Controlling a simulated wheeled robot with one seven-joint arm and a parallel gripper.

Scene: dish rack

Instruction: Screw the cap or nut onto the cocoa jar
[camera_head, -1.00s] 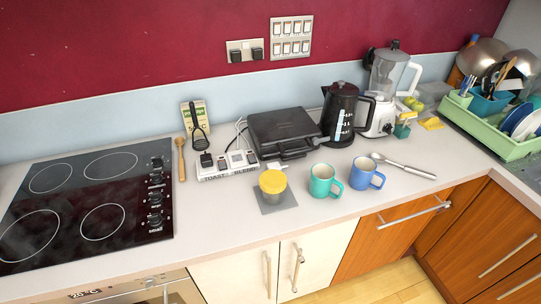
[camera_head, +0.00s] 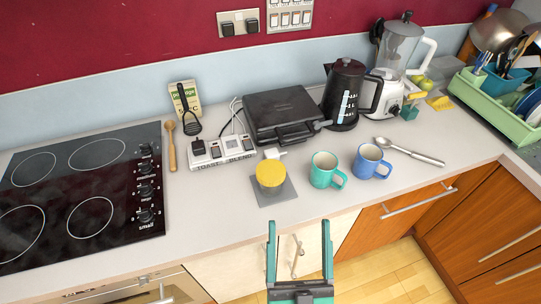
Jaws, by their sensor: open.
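The cocoa jar is a short jar whose round yellow cap (camera_head: 270,173) sits on top, seen from above. It stands on a small grey mat (camera_head: 283,194) near the front of the white counter. I cannot tell whether the cap is screwed tight. My gripper (camera_head: 300,226) shows at the bottom of the head view, with two teal fingers spread wide apart and nothing between them. It is in front of the counter edge, below the jar in the picture and apart from it.
A teal mug (camera_head: 325,170) and a blue mug (camera_head: 369,161) stand right of the jar, with a spoon (camera_head: 410,151) beyond. A power strip (camera_head: 222,152), black grill (camera_head: 282,115) and kettle (camera_head: 343,95) stand behind.

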